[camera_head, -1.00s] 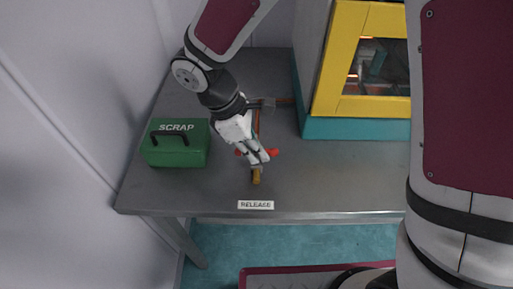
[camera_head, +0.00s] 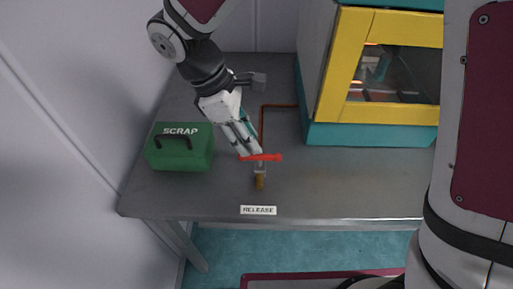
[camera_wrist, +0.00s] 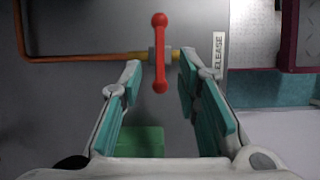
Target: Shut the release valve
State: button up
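The release valve has a red bar handle (camera_head: 262,157), which lies crosswise to its pipe. The handle also shows in the wrist view (camera_wrist: 159,55), over a grey valve body and a brass pipe end. The RELEASE label (camera_head: 258,210) is on the table's front edge, near the brass outlet (camera_head: 260,182). My gripper (camera_head: 250,152) is at the left part of the handle in the head view. In the wrist view my gripper (camera_wrist: 161,63) is open, with the handle's near end between the fingers in the picture. No finger clearly touches it; the depth is hard to tell.
A green SCRAP box (camera_head: 180,147) stands left of the valve on the grey table (camera_head: 330,185). A yellow and teal machine (camera_head: 370,135) stands at the back right. A copper pipe (camera_head: 262,120) runs back from the valve. The table right of the valve is clear.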

jog(key=v, duration=0.5)
jog(key=shift+r, duration=0.2)
jog(key=s+d+r+m+t+y+p, duration=0.1)
jog(key=s+d+r+m, duration=0.3)
jog(key=d, duration=0.4)
jog(key=s+d+r+m+y+p, duration=0.1)
jog(key=s+d+r+m, duration=0.1)
jog(key=d+r+m, duration=0.4)
jog(key=s+d+m+t+y+p, duration=0.1)
jog(key=s+d+m+t+y, duration=0.1)
jog(key=s+d+m, duration=0.5)
jog(key=shift+s+d+r+t, duration=0.4)
jog(key=shift+s+d+t, duration=0.45)
jog(key=shift+s, duration=0.6)
jog(key=shift+d, duration=0.15)
